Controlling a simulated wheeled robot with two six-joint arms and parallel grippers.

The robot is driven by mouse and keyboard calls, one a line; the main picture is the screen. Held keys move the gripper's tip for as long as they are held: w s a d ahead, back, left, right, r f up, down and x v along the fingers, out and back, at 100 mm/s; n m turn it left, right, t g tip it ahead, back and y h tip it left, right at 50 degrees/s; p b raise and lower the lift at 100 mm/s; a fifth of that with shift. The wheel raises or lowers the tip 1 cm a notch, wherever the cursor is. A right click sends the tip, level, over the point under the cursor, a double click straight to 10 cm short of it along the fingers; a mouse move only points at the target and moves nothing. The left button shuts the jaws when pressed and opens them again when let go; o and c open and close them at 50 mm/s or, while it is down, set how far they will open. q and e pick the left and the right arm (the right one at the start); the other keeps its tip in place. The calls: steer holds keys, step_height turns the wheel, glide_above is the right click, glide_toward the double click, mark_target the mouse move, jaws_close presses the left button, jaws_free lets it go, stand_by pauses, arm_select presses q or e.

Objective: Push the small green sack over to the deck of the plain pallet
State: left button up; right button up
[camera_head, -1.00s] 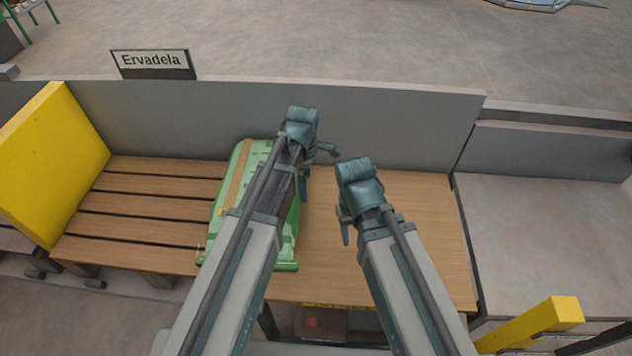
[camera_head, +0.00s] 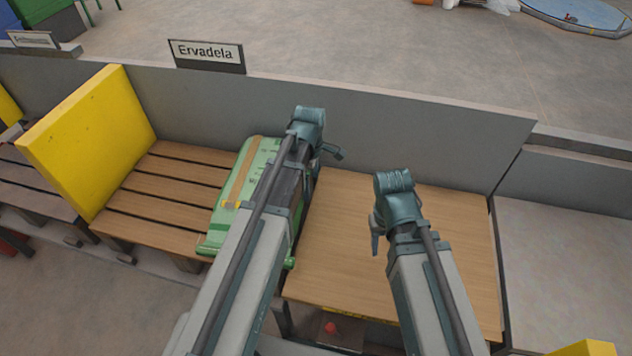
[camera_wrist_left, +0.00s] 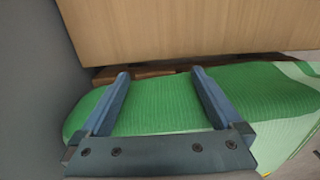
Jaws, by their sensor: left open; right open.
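The small green sack (camera_head: 232,205) lies along the right part of the slatted wooden pallet deck (camera_head: 170,185), against the smooth wooden board (camera_head: 340,235). My left arm covers much of the sack in the head view. My left gripper (camera_head: 328,160) is open at the sack's far right side, near the grey back wall. In the left wrist view its two spread fingers (camera_wrist_left: 160,74) reach across the green sack (camera_wrist_left: 165,105), with the board edge just beyond. Whether they touch it is unclear. My right gripper (camera_head: 376,232) is open and empty above the smooth board.
A yellow upright panel (camera_head: 90,140) closes the deck's left side. A low grey wall (camera_head: 330,125) with an "Ervadela" sign (camera_head: 206,55) runs behind. Bare slats lie between panel and sack. A grey surface (camera_head: 560,250) is at the right.

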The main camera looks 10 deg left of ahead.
arm_select(q)
steer(key=shift+d, duration=1)
steer(key=s, duration=0.7)
steer(key=s+d, duration=0.1)
steer(key=s, duration=0.3)
steer(key=shift+s, duration=0.2)
steer(key=shift+a, duration=0.1)
steer(key=shift+w+a, duration=0.15)
steer(key=shift+a, duration=3.8)
steer(key=shift+w+a, duration=0.1)
steer(key=shift+a, duration=3.85)
steer(key=shift+d, duration=0.1)
